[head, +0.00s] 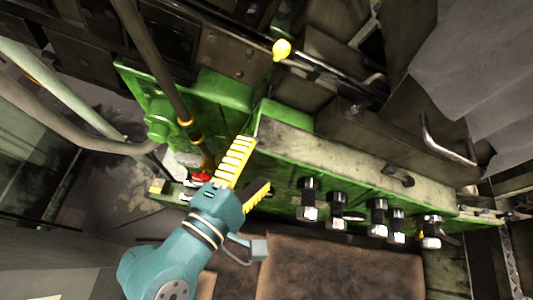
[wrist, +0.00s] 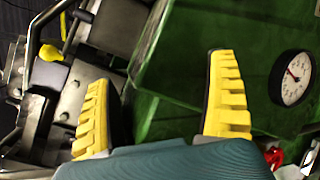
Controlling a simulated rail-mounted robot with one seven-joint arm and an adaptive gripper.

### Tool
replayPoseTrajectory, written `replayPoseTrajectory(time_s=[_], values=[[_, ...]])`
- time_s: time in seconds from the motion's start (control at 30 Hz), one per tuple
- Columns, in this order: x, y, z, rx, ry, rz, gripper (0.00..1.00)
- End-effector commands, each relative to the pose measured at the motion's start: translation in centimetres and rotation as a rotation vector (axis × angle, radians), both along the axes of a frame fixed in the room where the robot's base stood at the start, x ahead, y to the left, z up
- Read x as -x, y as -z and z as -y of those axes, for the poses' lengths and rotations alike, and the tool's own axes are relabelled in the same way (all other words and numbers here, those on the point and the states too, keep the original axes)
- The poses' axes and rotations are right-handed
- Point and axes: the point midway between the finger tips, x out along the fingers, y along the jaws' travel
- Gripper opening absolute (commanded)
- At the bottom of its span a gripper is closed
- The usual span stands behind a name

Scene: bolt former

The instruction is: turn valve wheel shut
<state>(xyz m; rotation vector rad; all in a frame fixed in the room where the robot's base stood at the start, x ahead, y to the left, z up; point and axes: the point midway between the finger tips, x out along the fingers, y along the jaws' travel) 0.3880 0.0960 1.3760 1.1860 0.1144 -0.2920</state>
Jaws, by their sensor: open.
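A small red part (head: 201,177), probably the valve wheel, shows in the head view beside the pipework, just left of my gripper. A red piece (wrist: 274,157) also shows at the lower right edge of the wrist view, outside my right finger and partly cut off. My gripper (head: 256,162) is open, with its yellow ridged fingers spread apart over the left end of the green machine body. In the wrist view my gripper (wrist: 160,70) has nothing between its fingers except the green casing behind. The fingers appear apart from the red part.
A round gauge (wrist: 292,78) sits on the green casing right of my gripper. A yellow knob (head: 281,48) stands on a dark rod above. A dark pipe (head: 160,65) runs down beside the red part.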

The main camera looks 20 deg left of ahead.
Motion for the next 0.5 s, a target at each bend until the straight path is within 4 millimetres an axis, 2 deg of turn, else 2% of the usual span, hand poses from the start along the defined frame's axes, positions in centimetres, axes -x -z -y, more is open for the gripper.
replayPoseTrajectory(time_s=[0.03, 0.17, 0.5], values=[[-0.1, -0.8, 0.5, -0.04, 0.011, 0.011, 0.88], [-0.3, -1.7, 1.1, -0.11, 0.026, 0.028, 0.88], [-0.4, -1.9, 1.3, -0.13, 0.03, 0.033, 0.9]])
